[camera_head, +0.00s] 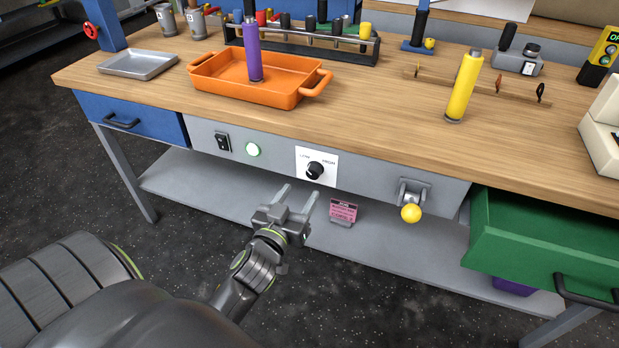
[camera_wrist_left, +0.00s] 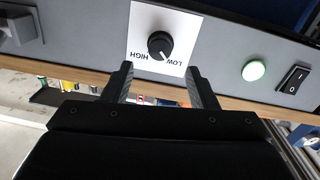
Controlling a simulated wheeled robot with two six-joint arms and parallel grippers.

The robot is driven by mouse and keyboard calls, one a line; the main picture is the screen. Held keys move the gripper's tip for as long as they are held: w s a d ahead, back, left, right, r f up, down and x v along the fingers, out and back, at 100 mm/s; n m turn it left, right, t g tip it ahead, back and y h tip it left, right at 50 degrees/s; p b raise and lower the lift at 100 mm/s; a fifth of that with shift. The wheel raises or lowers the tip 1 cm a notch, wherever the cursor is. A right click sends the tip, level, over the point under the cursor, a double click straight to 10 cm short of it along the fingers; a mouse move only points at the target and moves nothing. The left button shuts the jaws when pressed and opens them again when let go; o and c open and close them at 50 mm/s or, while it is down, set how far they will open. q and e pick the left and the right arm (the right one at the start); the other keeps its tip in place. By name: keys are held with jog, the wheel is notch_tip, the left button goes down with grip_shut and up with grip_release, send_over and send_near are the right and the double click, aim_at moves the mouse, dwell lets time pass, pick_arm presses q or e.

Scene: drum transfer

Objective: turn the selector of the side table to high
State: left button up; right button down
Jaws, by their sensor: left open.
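The selector is a black knob (camera_head: 314,171) on a white plate (camera_head: 328,158) marked LOW and HIGH, on the grey front panel of the side table (camera_head: 380,178). It also shows upside down in the left wrist view (camera_wrist_left: 159,44), where its pale pointer mark aims toward the LOW label. My left gripper (camera_head: 299,191) is open and empty, in front of and a little below the knob in the head view. In the left wrist view its fingers (camera_wrist_left: 160,72) stand apart on either side of the knob's line, not touching it. My right gripper is not in view.
A lit green button (camera_head: 253,149) and a black rocker switch (camera_head: 222,142) are left of the knob. A yellow-knobbed lever (camera_head: 411,212) and an open green drawer (camera_head: 540,235) are to the right. A pink card (camera_head: 343,211) stands on the lower shelf.

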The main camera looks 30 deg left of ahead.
aim_at(311, 174)
pick_arm(q)
jog(key=w, duration=0.3)
jog(key=w+a, duration=0.1)
jog(key=w, duration=0.2)
jog(key=shift+w+a, duration=0.2)
jog(key=shift+w, duration=0.15)
jog(key=c, duration=1)
